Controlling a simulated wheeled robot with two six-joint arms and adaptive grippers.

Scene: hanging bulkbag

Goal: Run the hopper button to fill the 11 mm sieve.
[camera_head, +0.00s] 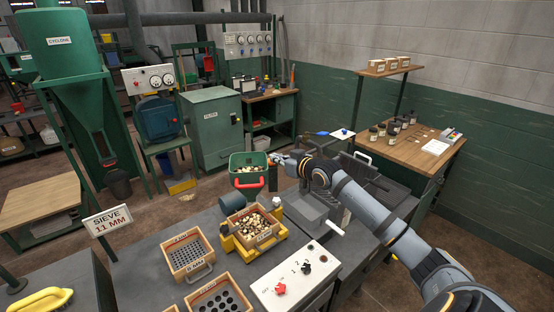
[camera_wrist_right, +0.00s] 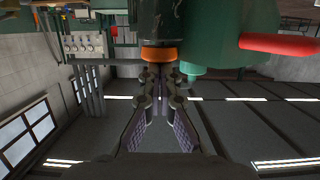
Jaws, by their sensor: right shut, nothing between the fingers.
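The green hopper bin (camera_head: 236,161) with a red handle (camera_head: 250,183) holds pale and brown pieces. Below it, a wooden sieve (camera_head: 262,238) full of similar pieces sits in a yellow cradle (camera_head: 228,243); its label is too small to read. A sign (camera_head: 108,221) reads SIEVE 11 MM. My right gripper (camera_head: 278,160) is shut and empty, at the right side of the bin. In the wrist view its fingertips (camera_wrist_right: 160,76) are close to a dark cylinder (camera_wrist_right: 160,22) with an orange end (camera_wrist_right: 159,54). I cannot tell whether this is the hopper button, or whether they touch. My left gripper is out of view.
Two wooden sieves with round holes, one at centre-left (camera_head: 187,254) and one at the front edge (camera_head: 221,298), stand on the grey bench. A white control box (camera_head: 295,278) with a red knob and a black knob is at the front right. My right arm crosses the right side.

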